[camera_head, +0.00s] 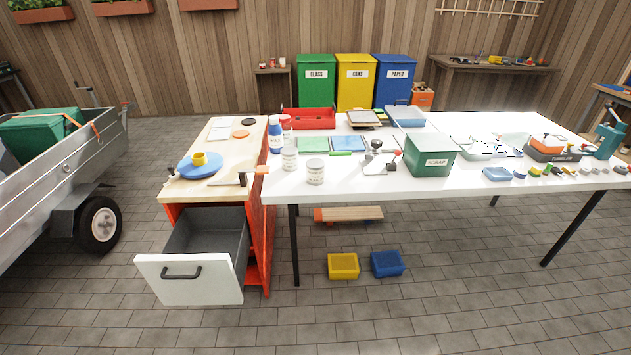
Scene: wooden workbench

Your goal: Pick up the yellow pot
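A small yellow pot (199,159) stands on a round blue plate (186,169) near the front left of the wooden-topped workbench (215,186). It looks upright, and nothing touches it except the plate beneath. Neither of my grippers is in view.
An open grey drawer (189,280) juts out below the workbench. A clamp (240,180) sits at its front right edge. A white table (350,187) with many items adjoins on the right. A trailer (50,190) stands at left. A yellow box (343,266) and a blue box (387,263) lie on the floor.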

